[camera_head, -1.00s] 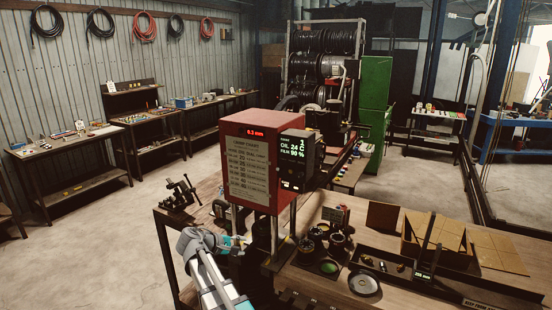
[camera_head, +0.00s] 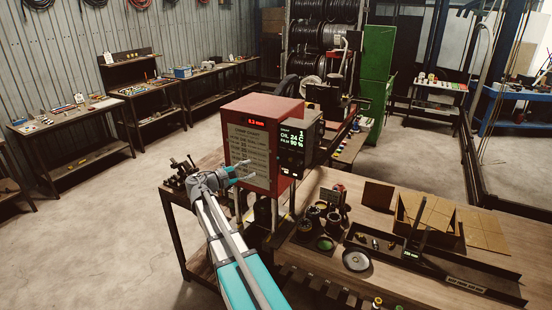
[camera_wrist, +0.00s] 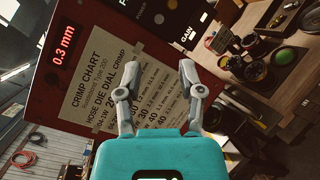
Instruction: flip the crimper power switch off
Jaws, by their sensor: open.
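The crimper (camera_head: 250,150) is a red box on posts at the bench's left end. Its black control panel (camera_head: 300,146) is on its right side, with a lit readout above small controls. In the wrist view the panel (camera_wrist: 172,30) is at the top, with a small red spot (camera_wrist: 158,18) and knob-like marks. The power switch and its position cannot be clearly told. My gripper (camera_head: 243,176) is open and empty in front of the crimp chart, left of the panel. In the wrist view its fingertips (camera_wrist: 158,78) are spread before the chart (camera_wrist: 130,85), below the panel.
A bench vise (camera_head: 180,172) stands left of my gripper. Dark round dies (camera_head: 318,222), a shallow dish (camera_head: 356,260) and a tray with small parts (camera_head: 375,243) lie on the bench to the right. Open floor is at the left.

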